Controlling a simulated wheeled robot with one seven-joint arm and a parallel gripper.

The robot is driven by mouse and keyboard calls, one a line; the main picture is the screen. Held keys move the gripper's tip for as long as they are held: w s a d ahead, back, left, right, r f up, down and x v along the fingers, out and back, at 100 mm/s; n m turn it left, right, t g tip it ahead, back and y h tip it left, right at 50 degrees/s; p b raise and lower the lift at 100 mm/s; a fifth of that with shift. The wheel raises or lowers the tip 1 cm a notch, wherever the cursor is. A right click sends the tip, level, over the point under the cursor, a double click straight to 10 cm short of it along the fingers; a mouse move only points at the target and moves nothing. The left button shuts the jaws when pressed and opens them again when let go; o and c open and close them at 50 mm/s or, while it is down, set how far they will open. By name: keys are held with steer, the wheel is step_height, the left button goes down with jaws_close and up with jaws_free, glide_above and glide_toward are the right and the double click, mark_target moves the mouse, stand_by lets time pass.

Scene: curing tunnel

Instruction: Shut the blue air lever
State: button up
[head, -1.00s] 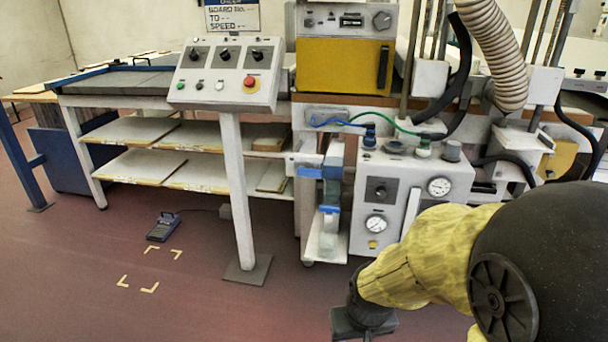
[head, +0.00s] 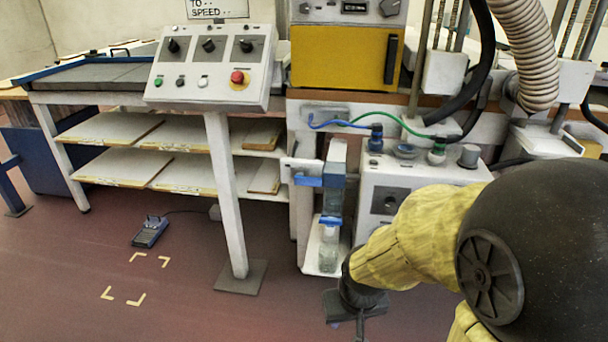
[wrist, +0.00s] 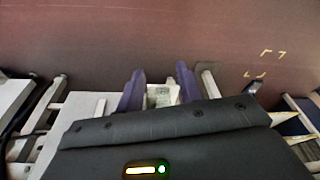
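A blue lever (head: 308,180) sticks out level to the left from the clear-and-white air unit (head: 332,200) below the yellow-fronted oven box in the head view. A second blue piece (head: 329,221) sits lower on the same unit. I cannot tell for certain which is the air lever. My gripper shows in the wrist view (wrist: 160,78) with its two purple-blue fingers apart and nothing held. A pale, blurred object (wrist: 162,97) shows between the fingers, beyond them. In the head view my wrist is low, right of and below the air unit; the fingers are mostly hidden.
A white box with dials (head: 395,200) stands right of the air unit, partly hidden by my arm. A control panel (head: 210,66) on a white post (head: 228,195) stands to the left. A foot pedal (head: 150,232) lies on the floor, with open floor in front.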

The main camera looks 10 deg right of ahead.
steer(key=shift+w, duration=0.4)
